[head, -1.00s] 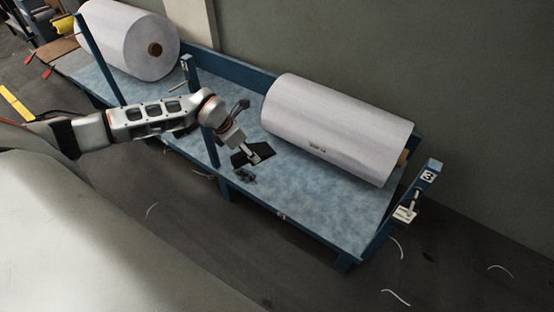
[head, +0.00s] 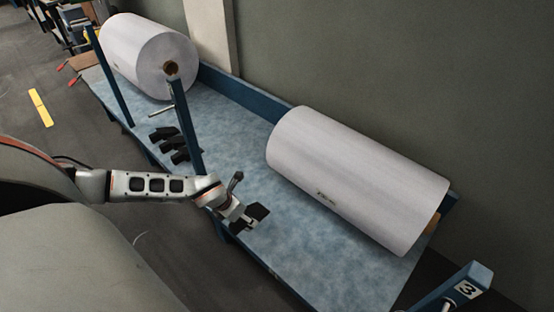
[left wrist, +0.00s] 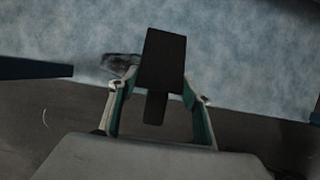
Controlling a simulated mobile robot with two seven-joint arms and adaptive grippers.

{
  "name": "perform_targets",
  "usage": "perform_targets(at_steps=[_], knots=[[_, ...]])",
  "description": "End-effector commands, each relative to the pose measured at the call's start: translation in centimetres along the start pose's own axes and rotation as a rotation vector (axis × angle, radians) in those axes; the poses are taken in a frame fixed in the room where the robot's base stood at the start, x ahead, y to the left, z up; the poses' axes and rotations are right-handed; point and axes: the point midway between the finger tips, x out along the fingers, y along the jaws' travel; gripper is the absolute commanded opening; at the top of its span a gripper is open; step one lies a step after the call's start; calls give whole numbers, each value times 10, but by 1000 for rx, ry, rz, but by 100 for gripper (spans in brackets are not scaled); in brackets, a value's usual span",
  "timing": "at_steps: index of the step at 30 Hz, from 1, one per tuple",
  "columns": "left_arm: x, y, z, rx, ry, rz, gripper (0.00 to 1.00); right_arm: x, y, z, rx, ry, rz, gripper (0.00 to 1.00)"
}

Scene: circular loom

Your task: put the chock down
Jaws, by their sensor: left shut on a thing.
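A black chock (head: 258,212) is held in my left gripper (head: 240,220) near the front edge of the blue-topped platform (head: 330,262). In the left wrist view the chock (left wrist: 162,60) is a dark block between the two fingers of the left gripper (left wrist: 160,98), with the mottled blue top behind it. I cannot tell whether the chock touches the top. My right gripper is not in view.
A large white roll (head: 355,180) lies behind the gripper. A second white roll (head: 145,50) lies at the far left. Several black chocks (head: 172,146) lie beside a blue post (head: 185,125). The top between gripper and near roll is clear.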

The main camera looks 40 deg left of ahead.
Motion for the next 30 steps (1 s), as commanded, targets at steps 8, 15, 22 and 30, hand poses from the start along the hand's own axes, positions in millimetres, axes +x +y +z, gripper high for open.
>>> perform_targets(at_steps=[8,15,22,30], knots=[[27,-1,48,-1,4,-2,7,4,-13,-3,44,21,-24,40],[47,-1,91,-2,6,-1,7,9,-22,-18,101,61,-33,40],[64,-2,124,-1,8,-2,7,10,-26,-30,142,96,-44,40],[84,-1,114,0,6,-2,7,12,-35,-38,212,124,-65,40]])
